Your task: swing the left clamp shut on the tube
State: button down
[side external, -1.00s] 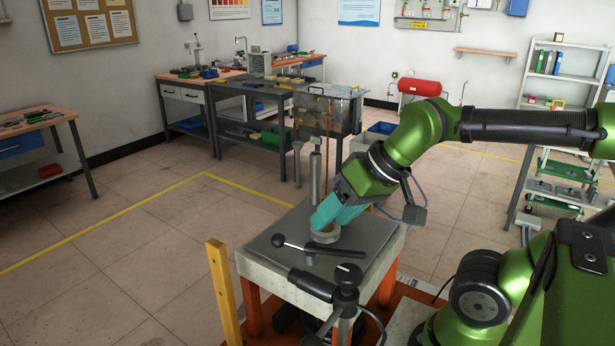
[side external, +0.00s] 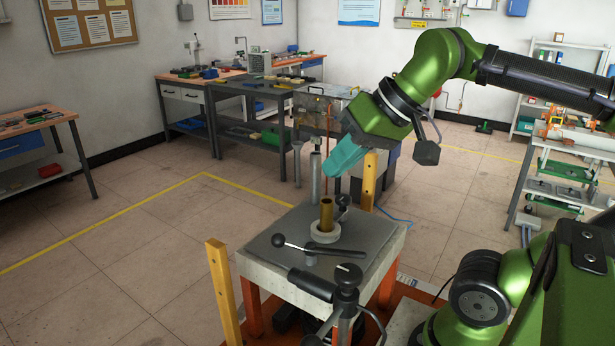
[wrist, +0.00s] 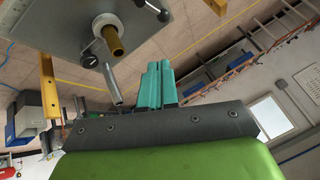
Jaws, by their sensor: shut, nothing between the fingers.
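A brass tube (side external: 326,215) stands upright in a pale ring (side external: 325,233) on the grey-topped table (side external: 378,236). The tube also shows in the wrist view (wrist: 114,41). A front clamp lever (side external: 308,249) with a black ball end lies at the left of the tabletop, apart from the tube. A second dark lever (side external: 342,205) is close behind the tube to its right; I cannot tell whether it touches. My gripper (side external: 328,172) is above and behind the tube, apart from it. Its teal fingers (wrist: 158,66) are shut and empty in the wrist view.
A grey upright post (side external: 315,176) stands behind the tube, near my fingers. Yellow posts rise at the table's front left (side external: 222,290) and back right (side external: 369,182). A black-handled fixture (side external: 330,288) stands at the front edge.

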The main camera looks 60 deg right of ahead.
jog(key=w+d+r+m+g, duration=0.3)
jog(key=w+g, duration=0.3)
jog(key=w, duration=0.1)
jog(key=w+d+f+m+g+y, duration=0.1)
jog(key=w+f+m+g+y, duration=0.1)
jog(key=w+f+m+g, duration=0.2)
jog(key=shift+w+d+f, duration=0.35)
jog(key=shift+w+f, duration=1.25)
jog(key=shift+w, duration=0.6)
jog(key=x, duration=0.9)
jog(key=shift+s+a, duration=0.2)
jog(key=s+a, duration=0.1)
jog(key=a, duration=0.1)
jog(key=shift+s+a+f, duration=0.1)
jog(key=shift+s+a, duration=0.2)
jog(key=shift+s, duration=0.1)
jog(key=shift+s+a, duration=0.25)
jog(key=shift+a, duration=0.2)
